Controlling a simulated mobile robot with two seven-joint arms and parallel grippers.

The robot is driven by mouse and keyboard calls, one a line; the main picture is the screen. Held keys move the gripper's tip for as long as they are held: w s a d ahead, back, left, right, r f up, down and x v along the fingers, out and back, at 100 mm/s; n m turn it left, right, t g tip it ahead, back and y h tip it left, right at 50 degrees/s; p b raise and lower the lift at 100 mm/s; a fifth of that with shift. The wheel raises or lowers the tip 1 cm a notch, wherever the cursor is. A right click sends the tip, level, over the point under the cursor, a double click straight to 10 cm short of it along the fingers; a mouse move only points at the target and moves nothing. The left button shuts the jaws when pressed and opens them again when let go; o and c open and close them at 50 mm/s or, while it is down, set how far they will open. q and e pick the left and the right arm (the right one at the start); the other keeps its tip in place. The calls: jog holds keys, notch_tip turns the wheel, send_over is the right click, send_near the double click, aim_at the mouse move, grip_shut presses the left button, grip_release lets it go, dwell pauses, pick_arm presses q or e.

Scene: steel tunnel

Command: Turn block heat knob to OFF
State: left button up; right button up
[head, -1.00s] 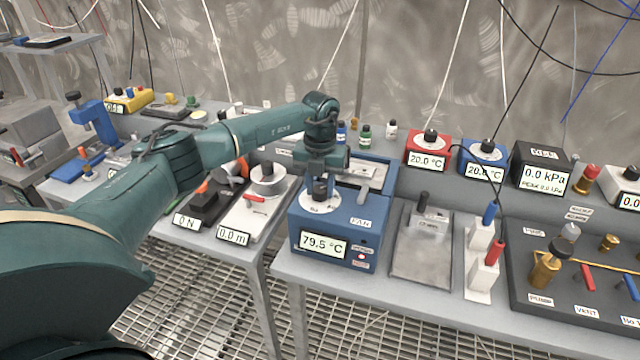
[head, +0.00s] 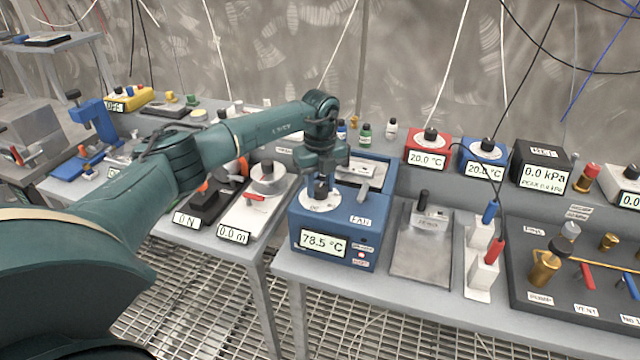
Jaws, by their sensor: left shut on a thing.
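The blue block heater (head: 370,222) stands on the bench in the middle of the head view. Its display (head: 324,245) reads 78.5 °C, and a small red light shows on its front. The black heat knob (head: 320,189) sits on a white dial on the heater's top left. My left gripper (head: 322,178) points down from above and is shut on the knob. The fingers partly hide the knob, and I cannot read the dial mark. My right gripper is not in view.
A metal plate (head: 420,262) lies right of the heater. Red (head: 427,150) and blue (head: 483,155) units reading about 20 °C stand behind it. A white device (head: 256,208) reading 0.0 m is at the left. A gap separates the two benches over the grated floor.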

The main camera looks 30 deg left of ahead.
aim_at(320, 187)
pick_arm(q)
jog(key=shift+r, duration=0.1)
dwell(0.4)
jog(key=o, duration=1)
jog(key=shift+c, duration=0.2)
notch_tip(320, 187, up, 13)
jog(key=b, duration=0.2)
